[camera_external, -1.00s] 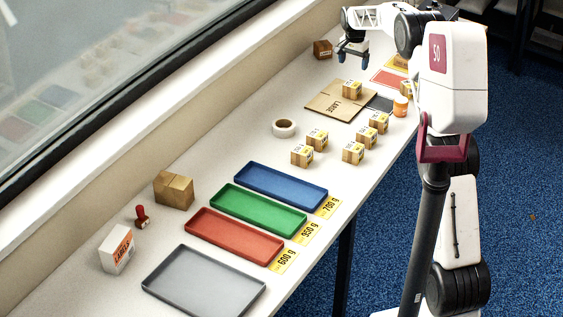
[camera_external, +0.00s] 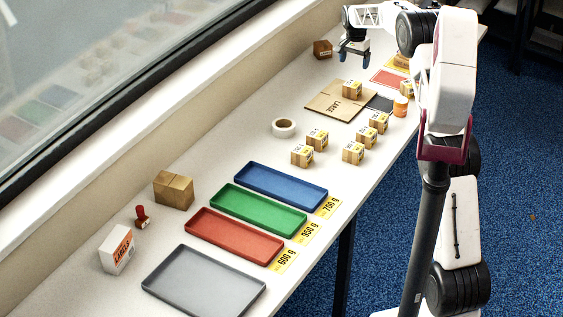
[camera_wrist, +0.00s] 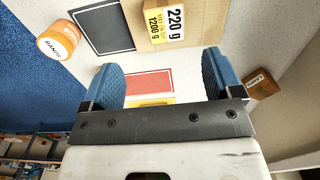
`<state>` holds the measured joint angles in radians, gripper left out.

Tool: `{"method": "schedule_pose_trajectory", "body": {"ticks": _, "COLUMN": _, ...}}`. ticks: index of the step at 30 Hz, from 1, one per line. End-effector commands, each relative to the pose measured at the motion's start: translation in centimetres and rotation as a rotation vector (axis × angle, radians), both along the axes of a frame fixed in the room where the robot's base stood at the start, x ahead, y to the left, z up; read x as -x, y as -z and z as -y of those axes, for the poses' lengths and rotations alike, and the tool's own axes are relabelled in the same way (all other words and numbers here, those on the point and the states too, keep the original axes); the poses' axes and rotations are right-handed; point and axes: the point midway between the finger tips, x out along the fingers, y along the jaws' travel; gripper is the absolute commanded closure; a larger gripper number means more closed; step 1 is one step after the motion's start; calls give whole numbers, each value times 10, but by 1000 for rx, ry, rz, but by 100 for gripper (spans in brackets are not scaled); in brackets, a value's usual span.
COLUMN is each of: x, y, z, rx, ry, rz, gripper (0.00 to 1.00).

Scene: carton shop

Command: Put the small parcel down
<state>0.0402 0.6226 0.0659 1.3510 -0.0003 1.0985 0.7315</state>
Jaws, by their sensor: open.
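My gripper (camera_external: 353,57) is open and empty above the far part of the table. In the wrist view its two blue fingers (camera_wrist: 160,78) stand wide apart with nothing between them. A small parcel (camera_external: 352,89) with a yellow and white label sits on the flat cardboard marked LARGE (camera_external: 325,103). In the wrist view a parcel (camera_wrist: 182,22) is labelled 220 g and 1200 g, beyond the fingers and apart from them. Several similar small parcels (camera_external: 317,139) stand nearer on the table. Which one the task means I cannot tell.
A dark brown box (camera_external: 322,49) stands near the gripper by the window ledge. A red mat (camera_external: 388,77), a dark mat (camera_external: 381,104) and an orange tub (camera_external: 400,107) lie to the right. A tape roll (camera_external: 284,127) and blue, green, red and grey trays (camera_external: 205,284) are nearer.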

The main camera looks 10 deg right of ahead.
Motion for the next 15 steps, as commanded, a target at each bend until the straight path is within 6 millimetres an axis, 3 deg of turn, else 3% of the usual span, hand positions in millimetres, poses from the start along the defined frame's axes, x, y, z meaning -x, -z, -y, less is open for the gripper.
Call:
{"method": "schedule_pose_trajectory", "body": {"ticks": 8, "x": 45, "y": -46, "z": -4, "rx": 2, "ry": -55, "rz": 19, "gripper": 15}}
{"method": "schedule_pose_trajectory", "body": {"ticks": 15, "x": 99, "y": -88, "z": -9, "rx": 6, "ry": -117, "rz": 37, "gripper": 15}}
